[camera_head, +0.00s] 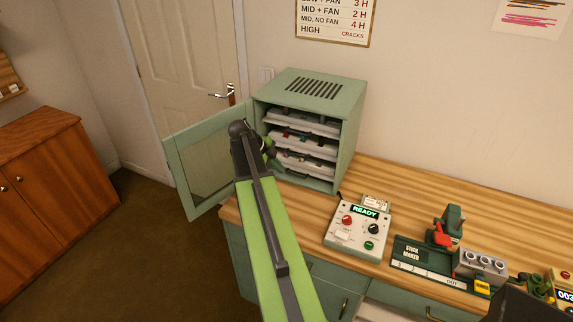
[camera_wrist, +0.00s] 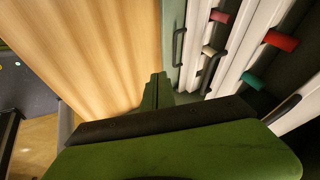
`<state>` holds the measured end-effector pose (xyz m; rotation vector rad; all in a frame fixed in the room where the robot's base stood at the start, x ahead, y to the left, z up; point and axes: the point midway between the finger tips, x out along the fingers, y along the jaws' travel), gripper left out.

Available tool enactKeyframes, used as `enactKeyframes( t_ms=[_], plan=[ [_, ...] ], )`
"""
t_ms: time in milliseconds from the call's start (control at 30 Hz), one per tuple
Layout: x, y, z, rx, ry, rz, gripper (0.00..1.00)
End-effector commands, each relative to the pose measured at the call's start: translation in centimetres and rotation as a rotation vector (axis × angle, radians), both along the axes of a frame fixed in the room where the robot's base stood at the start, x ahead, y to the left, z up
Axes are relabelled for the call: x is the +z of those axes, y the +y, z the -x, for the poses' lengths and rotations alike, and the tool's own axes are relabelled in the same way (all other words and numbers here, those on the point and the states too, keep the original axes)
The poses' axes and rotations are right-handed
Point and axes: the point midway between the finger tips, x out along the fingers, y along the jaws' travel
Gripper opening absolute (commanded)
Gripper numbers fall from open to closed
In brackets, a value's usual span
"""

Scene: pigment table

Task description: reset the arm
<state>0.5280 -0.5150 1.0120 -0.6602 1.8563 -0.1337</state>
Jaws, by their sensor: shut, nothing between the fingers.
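My arm reaches forward from the bottom of the head view to the front of the green cabinet (camera_head: 350,120). My gripper (camera_head: 270,150) is at its end, partly hidden behind the wrist, by the open cabinet front. In the wrist view my gripper (camera_wrist: 157,90) is shut with nothing in it. It points along the wooden tabletop (camera_wrist: 85,45), close to the white trays (camera_wrist: 235,75). I cannot tell whether it touches a tray or the cabinet.
The cabinet door (camera_head: 180,150) stands open to the left. Colored sticks, including a red one (camera_wrist: 281,41) and a teal one (camera_wrist: 253,80), lie in the trays. A control box (camera_head: 358,228) reading READY and a stick maker (camera_head: 412,254) stand right of my arm.

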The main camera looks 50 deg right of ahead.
Motion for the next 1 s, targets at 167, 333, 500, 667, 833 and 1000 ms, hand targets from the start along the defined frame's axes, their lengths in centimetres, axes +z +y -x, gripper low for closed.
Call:
enactKeyframes(
  t_ms=[167, 333, 500, 667, 833, 1000],
  plan=[
    [1.7, 0.9, -0.4, 0.000, 0.001, 0.000, 0.00],
    [1.6, 1.0, -0.5, 0.000, 0.002, -0.001, 0.00],
    [1.5, 1.1, -0.5, 0.003, 0.002, -0.001, 0.00],
    [0.9, 5.6, -2.3, 0.201, 0.067, -0.081, 0.00],
    [-0.9, 18.5, -6.2, 0.834, 0.258, -0.289, 0.00],
    [-2.3, 33.4, -7.4, 1.607, 0.458, -0.450, 0.00]
  ],
)
